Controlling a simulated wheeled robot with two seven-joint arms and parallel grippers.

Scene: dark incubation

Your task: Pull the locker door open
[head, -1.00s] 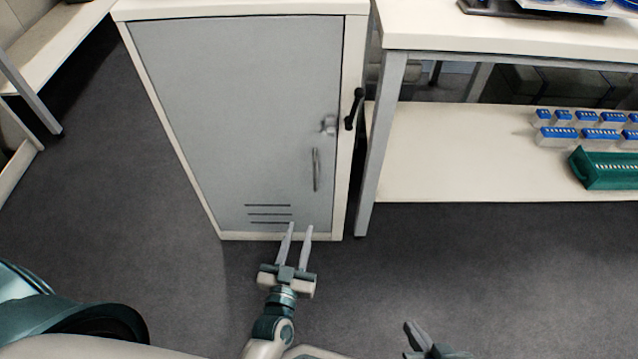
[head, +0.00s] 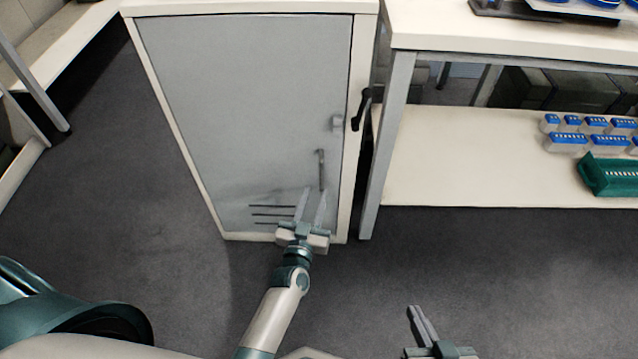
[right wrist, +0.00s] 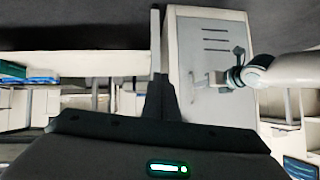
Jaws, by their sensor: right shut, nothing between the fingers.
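The locker door (head: 235,110) is a grey panel in a white cabinet frame and looks shut. The right fingertip overlaps the handle's lower end in the head view; contact cannot be told. The right wrist view also shows the left gripper (right wrist: 222,78) in front of the door (right wrist: 205,104). My right gripper (head: 416,309) is shut and empty, low and away from the locker.
A black lever (head: 360,110) sits on the cabinet's right frame. A white shelved bench (head: 450,170) stands close to the right, holding blue-topped boxes (head: 567,141) and a green rack (head: 605,178). Dark floor (head: 180,290) in front is clear.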

